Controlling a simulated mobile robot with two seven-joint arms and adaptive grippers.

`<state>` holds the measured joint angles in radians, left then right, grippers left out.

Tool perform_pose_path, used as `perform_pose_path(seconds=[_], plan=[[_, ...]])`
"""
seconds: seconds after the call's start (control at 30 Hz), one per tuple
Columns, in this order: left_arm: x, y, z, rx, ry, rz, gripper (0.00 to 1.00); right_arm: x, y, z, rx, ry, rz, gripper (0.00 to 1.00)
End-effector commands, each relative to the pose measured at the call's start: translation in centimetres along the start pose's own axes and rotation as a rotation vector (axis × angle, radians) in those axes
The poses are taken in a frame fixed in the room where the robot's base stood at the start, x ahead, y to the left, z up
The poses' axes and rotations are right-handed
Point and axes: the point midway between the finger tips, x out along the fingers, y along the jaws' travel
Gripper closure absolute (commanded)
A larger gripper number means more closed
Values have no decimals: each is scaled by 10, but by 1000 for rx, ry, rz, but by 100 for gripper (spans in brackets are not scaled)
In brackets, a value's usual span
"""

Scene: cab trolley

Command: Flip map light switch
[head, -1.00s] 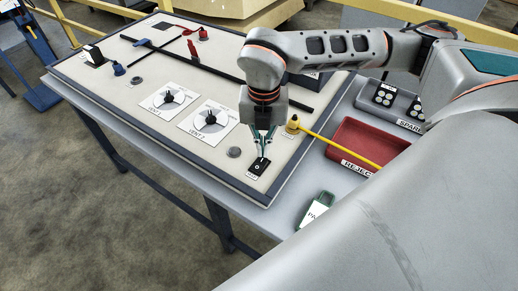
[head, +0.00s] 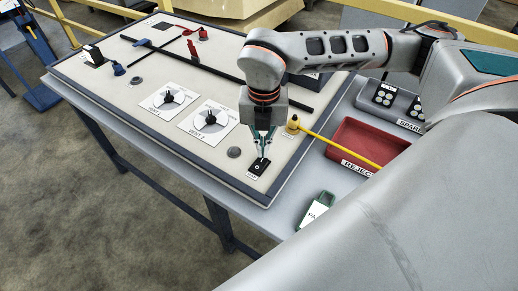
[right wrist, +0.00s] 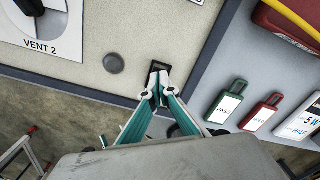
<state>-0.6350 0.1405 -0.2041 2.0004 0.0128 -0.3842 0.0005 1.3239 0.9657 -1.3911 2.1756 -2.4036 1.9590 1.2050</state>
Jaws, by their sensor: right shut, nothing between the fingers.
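The map light switch (head: 258,168) is a small black rocker plate near the front right corner of the beige panel (head: 200,90). It also shows in the right wrist view (right wrist: 160,66), partly hidden behind the fingertips. My right gripper (head: 263,155) points down at the switch with its fingers shut and empty. In the right wrist view the fingertips (right wrist: 158,92) lie at the near end of the switch. I cannot tell whether they touch it. The rocker's position is too small to read. My left gripper is not in view.
Left of the switch are a round grey button (head: 234,152) and the VENT 2 dial (head: 210,121). A yellow lever (head: 293,124) stands behind it, its rod reaching over the red REJECT tray (head: 340,140). A green PASS tag (head: 318,208) lies right of the panel.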

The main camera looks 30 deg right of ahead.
Motion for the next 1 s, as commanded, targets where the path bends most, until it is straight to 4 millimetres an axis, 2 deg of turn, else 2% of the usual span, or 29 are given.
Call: perform_pose_path(seconds=[1.0], plan=[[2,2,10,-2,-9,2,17,14,0,0,0,0,0,100]])
